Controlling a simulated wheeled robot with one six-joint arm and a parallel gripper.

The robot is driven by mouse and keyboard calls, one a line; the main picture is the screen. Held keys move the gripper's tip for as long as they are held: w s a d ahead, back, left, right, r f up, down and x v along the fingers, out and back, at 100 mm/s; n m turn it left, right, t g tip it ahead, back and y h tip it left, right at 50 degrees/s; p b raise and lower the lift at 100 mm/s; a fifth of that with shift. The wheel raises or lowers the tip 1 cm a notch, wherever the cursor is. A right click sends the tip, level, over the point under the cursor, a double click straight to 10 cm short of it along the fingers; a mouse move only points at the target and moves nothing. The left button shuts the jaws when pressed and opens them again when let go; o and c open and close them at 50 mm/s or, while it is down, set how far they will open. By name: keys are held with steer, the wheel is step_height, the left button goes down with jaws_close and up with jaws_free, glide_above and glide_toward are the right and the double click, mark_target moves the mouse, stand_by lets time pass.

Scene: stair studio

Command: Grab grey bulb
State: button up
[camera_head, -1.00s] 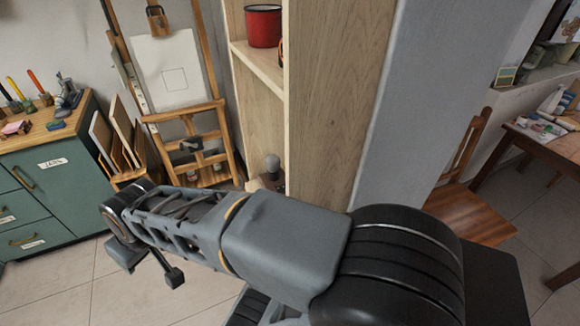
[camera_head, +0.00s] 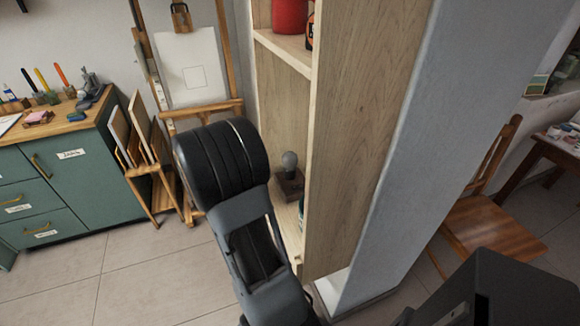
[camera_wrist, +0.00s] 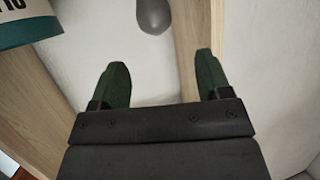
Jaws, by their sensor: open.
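The grey bulb (camera_head: 289,160) stands upright on a dark brown wooden base (camera_head: 291,184) on a lower shelf of the wooden shelf unit. In the wrist view the bulb (camera_wrist: 154,15) shows at the top edge, partly cut off, ahead of my gripper and slightly left of the midline between its fingers. My gripper (camera_wrist: 160,82) has two green fingers spread apart with nothing between them. The bulb is apart from the fingers. In the head view my arm is in front of the shelf's left side, and the gripper itself is hidden.
The shelf's tall wooden side panel (camera_head: 358,130) stands right of the bulb. A teal and white container (camera_wrist: 28,22) is at the wrist view's upper left. A red pot (camera_head: 289,15) sits on the shelf above. An easel (camera_head: 204,110) and a green cabinet (camera_head: 95,178) stand left.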

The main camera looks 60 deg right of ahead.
mark_target(290, 159)
steer(key=shift+g, duration=0.4)
steer(key=x, duration=0.8)
steer(key=shift+s+a+f+b, duration=0.15)
steer(key=shift+s+b, duration=0.1)
steer(key=shift+b, duration=0.05)
steer(key=shift+b+x, duration=0.3)
steer(key=shift+x, duration=2.55)
steer(key=shift+w, duration=0.1)
steer(key=c, duration=0.7)
